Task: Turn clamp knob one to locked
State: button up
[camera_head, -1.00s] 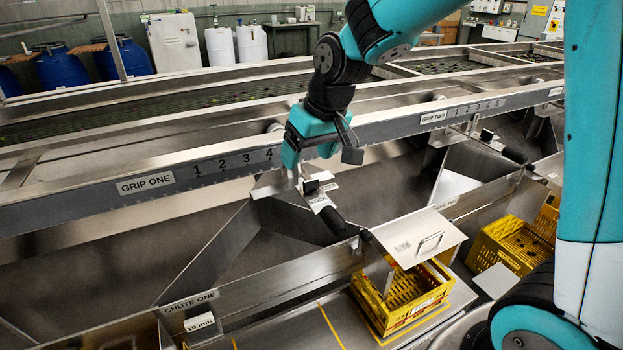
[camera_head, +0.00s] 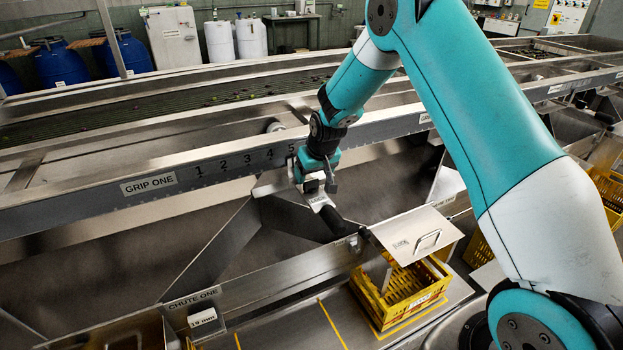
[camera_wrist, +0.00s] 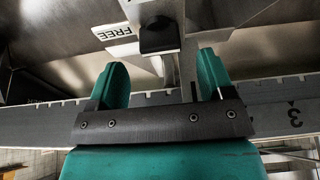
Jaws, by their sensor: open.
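The clamp knob, a small black block (camera_wrist: 158,36) on a pale metal bracket, shows in the wrist view just beyond my fingertips, roughly centred between them. A white label reading FREE (camera_wrist: 113,31) is beside it on the left. My gripper (camera_wrist: 161,72) is open, its two teal fingers apart and nothing between them. Whether a finger touches the knob cannot be told.
A black-gripped lever (camera_head: 333,220) runs down from the bracket towards the chute. A metal flap (camera_head: 415,236) with a handle stands above a yellow crate (camera_head: 398,300). The CHUTE ONE wall (camera_head: 265,285) runs below. The steel rail is close to my gripper.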

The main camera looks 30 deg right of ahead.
aim_at(311, 180)
jog(key=shift+x, duration=2.3)
jog(key=shift+c, duration=0.2)
jog(key=c, duration=0.9)
